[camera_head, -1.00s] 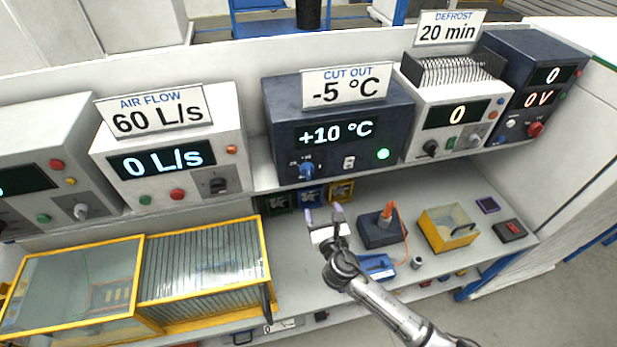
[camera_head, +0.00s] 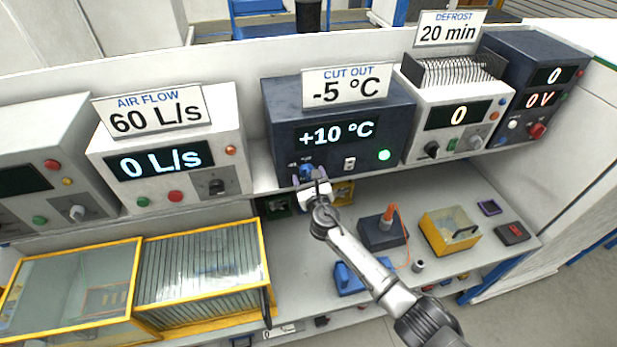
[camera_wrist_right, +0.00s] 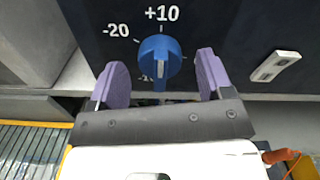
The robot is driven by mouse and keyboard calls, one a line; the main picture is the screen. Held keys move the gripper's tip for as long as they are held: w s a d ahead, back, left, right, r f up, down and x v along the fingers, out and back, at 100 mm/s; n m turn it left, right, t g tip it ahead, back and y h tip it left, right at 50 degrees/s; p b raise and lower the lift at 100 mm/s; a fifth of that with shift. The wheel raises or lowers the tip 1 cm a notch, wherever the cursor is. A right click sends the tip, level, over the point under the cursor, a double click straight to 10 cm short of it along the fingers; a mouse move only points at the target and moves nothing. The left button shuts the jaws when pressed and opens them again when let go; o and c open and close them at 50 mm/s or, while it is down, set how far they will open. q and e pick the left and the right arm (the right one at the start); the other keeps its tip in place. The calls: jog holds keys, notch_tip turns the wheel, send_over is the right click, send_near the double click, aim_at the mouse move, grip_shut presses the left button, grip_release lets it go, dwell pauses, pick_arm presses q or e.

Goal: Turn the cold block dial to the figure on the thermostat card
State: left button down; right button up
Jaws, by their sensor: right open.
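The cold block is the dark blue unit (camera_head: 385,114) on the shelf, and its display (camera_head: 336,133) reads +10 °C. The card (camera_head: 347,85) on top reads CUT OUT -5 °C. The blue dial (camera_head: 306,171) is low on the unit's front, partly covered by my right gripper (camera_head: 309,179). In the right wrist view the dial (camera_wrist_right: 160,48) has a white mark; -20 shows at its upper left and +10 above. My right gripper (camera_wrist_right: 161,68) is open, its purple fingers either side of the dial; contact cannot be told. My left gripper is not in view.
A white switch (camera_head: 349,163) and a lit green button (camera_head: 384,155) sit right of the dial. The air flow unit (camera_head: 165,150) stands left, the defrost unit (camera_head: 458,116) right. Below are a yellow-framed box (camera_head: 200,275), a dark block (camera_head: 382,232) and a yellow bin (camera_head: 450,228).

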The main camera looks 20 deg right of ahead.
jog(key=shift+w, duration=0.45)
jog(key=c, duration=0.9)
jog(key=shift+m, duration=0.3)
